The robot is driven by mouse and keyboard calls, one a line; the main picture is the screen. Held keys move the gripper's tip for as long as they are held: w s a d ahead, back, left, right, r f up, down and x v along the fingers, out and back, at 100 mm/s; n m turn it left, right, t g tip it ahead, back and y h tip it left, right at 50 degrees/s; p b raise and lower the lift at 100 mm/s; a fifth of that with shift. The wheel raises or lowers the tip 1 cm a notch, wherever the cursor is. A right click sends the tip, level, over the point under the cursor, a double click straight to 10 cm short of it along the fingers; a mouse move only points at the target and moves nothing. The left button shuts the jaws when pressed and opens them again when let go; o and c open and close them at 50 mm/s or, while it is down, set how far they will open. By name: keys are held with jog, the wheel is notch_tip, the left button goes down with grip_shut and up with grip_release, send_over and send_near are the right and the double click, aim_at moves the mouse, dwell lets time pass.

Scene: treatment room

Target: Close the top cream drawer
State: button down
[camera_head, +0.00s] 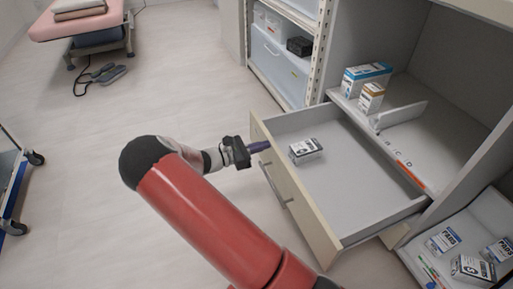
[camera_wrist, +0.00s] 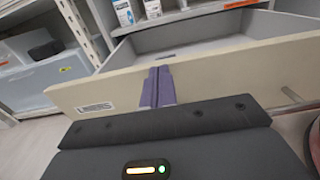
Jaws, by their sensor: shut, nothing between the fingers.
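The top cream drawer (camera_head: 289,193) stands pulled open from the cabinet, with its cream front facing my arm and a grey interior. One white and dark box (camera_head: 306,150) lies inside it. My gripper (camera_head: 259,147) is shut and empty at the far-left end of the drawer front. In the wrist view the purple fingers (camera_wrist: 158,87) are together against or very close to the cream front (camera_wrist: 215,75); I cannot tell if they touch. A label (camera_wrist: 95,107) is on the front left of the fingers, and a bar handle (camera_wrist: 291,94) shows at the right.
Boxes (camera_head: 367,77) stand on the shelf above the drawer. A lower open tray (camera_head: 462,240) with packs is at the right. Shelving with clear bins (camera_head: 277,65) stands behind. A pink bed (camera_head: 78,22) is far left. The floor at left is mostly clear.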

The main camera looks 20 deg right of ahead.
jog(key=d+p, duration=0.1)
jog(key=d, duration=3.1)
jog(key=shift+d, duration=0.4)
jog(key=shift+d+r, duration=0.1)
jog(key=shift+r, duration=0.15)
